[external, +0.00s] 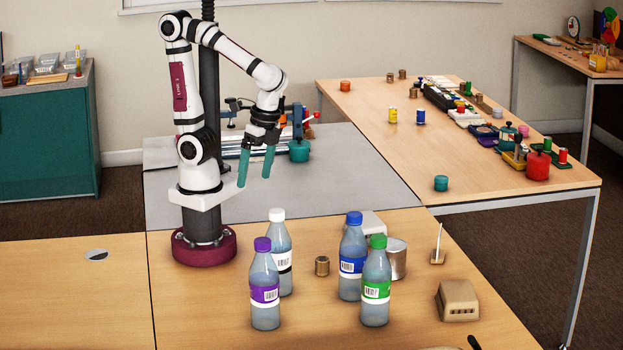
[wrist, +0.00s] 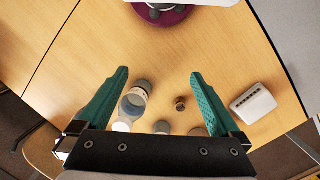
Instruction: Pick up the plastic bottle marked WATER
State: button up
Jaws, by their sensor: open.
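Four plastic bottles stand upright on the wooden table in the external view: one with a purple cap (external: 265,285), one with a white cap (external: 280,255), one with a blue cap (external: 352,258) and one with a green cap (external: 376,285). Their labels face the camera, but the wording is too small to read, so I cannot tell which is marked WATER. My gripper (external: 254,181) is open and empty, above and behind the bottles, its teal fingers pointing down. In the wrist view, my gripper (wrist: 160,75) has a greyish bottle-like object (wrist: 138,95) beyond it, nearer the left finger.
A small brass cylinder (external: 321,266) stands between the bottle pairs. A silver can (external: 396,259) is close behind the green-capped bottle. A beige slotted box (external: 458,300) and a spike on a stand (external: 438,248) are to the right. The table's left part is mostly clear.

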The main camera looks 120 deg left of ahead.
jog(key=w+f+n+h, duration=0.2)
jog(key=w+n+h, duration=0.4)
jog(key=w+n, duration=0.45)
jog(key=n+t+h, duration=0.6)
jog(key=n, duration=0.6)
send_near(351, 264)
jog(key=x, duration=1)
jog(key=shift+a+f, duration=0.1)
jog(key=c, duration=1.4)
